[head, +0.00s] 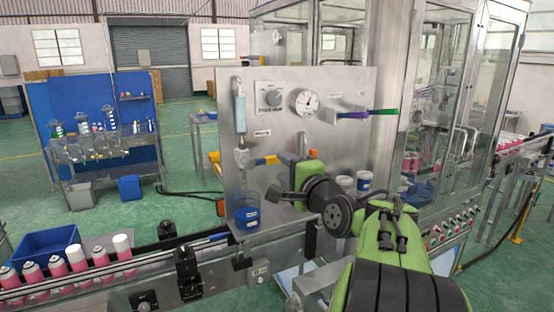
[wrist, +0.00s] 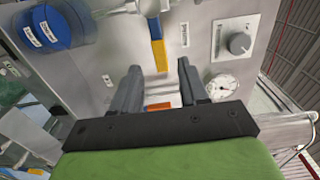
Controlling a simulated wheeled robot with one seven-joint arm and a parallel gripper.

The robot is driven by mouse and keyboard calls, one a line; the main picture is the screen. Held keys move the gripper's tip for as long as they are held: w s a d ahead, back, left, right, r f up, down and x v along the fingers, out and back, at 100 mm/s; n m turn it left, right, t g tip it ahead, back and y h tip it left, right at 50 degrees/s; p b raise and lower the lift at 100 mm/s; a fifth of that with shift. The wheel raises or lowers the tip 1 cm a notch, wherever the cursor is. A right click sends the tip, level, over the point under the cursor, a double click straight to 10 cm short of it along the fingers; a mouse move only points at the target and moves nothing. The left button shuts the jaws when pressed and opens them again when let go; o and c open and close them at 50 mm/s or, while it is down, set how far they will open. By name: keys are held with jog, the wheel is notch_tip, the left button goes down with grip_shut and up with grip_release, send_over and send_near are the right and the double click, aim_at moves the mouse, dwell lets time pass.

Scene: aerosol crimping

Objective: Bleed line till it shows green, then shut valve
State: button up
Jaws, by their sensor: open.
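A steel panel (head: 350,85) carries the line fittings. A clear tube with pale blue contents (head: 239,108) hangs at its upper left. Below it is a valve with a yellow and blue handle (head: 265,160); the handle also shows in the wrist view (wrist: 157,45). A blue cup (head: 247,213) sits under the valve, at top left in the wrist view (wrist: 50,25). A round gauge (head: 306,102) shows beside a knob (head: 270,98). My gripper (head: 278,195) is open before the panel. In the wrist view an orange piece (wrist: 158,106) shows between its fingers, its contact unclear.
A conveyor (head: 150,270) with several pink cans (head: 75,258) runs below the panel. A purple and green handled part (head: 368,114) juts from the panel's right. Blue and white tubs (head: 364,182) stand beside my arm. A glass-walled machine (head: 440,100) stands at right.

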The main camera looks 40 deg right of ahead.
aim_at(275, 160)
jog(key=x, duration=0.4)
jog(key=shift+w+p, duration=0.1)
jog(key=shift+p, duration=0.2)
grip_shut()
